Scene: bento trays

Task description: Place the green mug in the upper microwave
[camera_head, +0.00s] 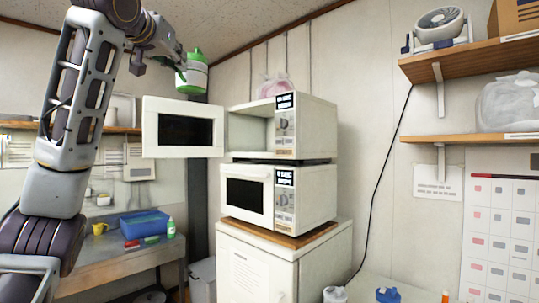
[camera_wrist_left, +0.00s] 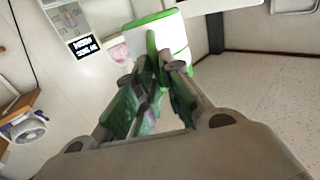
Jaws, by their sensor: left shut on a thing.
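My left gripper (camera_head: 181,70) is raised high, above the open door of the upper microwave. It is shut on the green mug (camera_head: 196,76), which is white with green bands and a green top. In the left wrist view, the fingertips (camera_wrist_left: 160,66) close on a green part of the mug (camera_wrist_left: 176,32), apparently its handle. The upper microwave (camera_head: 313,127) stands on the lower one, and its door (camera_head: 151,132) is swung open to the left. Its cavity (camera_head: 247,133) looks empty where visible. The mug is outside, up and left of the opening. My right gripper is not in view.
The lower microwave (camera_head: 313,198) is shut and stands on a white cabinet (camera_head: 322,262). A pink item (camera_head: 273,86) sits behind the upper microwave's top. Wall shelves (camera_head: 470,62) are at the right. A table with a blue bin (camera_head: 145,223) is at the lower left.

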